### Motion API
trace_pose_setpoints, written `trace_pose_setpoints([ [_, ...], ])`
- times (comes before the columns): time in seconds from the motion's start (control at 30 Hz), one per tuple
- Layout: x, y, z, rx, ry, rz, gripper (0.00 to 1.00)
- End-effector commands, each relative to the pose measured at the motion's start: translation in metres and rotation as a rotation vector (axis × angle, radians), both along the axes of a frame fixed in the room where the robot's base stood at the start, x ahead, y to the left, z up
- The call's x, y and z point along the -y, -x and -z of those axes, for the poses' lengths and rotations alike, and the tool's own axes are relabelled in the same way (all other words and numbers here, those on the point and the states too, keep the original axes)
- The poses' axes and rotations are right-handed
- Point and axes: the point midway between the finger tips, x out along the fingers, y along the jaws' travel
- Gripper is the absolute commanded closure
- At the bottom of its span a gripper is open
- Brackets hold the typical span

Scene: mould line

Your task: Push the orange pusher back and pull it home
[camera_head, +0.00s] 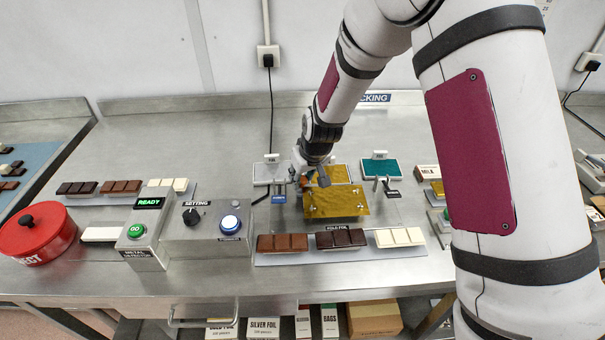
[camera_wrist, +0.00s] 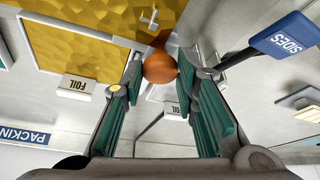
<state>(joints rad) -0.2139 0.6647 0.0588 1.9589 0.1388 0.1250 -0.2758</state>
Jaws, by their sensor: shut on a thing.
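The orange pusher shows in the wrist view as a round orange knob (camera_wrist: 160,68) with a stem running up behind it. My gripper (camera_wrist: 160,80) is shut on this knob, with a green-padded finger on each side. A gold foil sheet (camera_head: 345,205) lies just in front of the gripper.
A silver foil tray (camera_head: 270,172) and a teal one (camera_head: 381,168) flank the station. A tray of chocolate bars (camera_head: 330,254) lies in front. The metal detector (camera_head: 146,243) and a red reject pot (camera_head: 36,233) are at left.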

Motion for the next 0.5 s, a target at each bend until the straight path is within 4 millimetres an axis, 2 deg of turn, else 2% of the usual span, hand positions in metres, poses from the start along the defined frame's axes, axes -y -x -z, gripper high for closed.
trace_pose_setpoints([
  [0.07, -0.0008, 0.0048, 0.0017, -0.013, 0.001, -0.004, 1.00],
  [0.1, -0.0008, 0.0051, 0.0019, -0.013, 0.001, -0.004, 0.66],
  [0.17, -0.0008, 0.0051, 0.0019, -0.013, 0.001, -0.004, 0.53],
  [0.5, -0.0002, 0.0032, -0.0004, -0.007, 0.001, -0.003, 0.53],
])
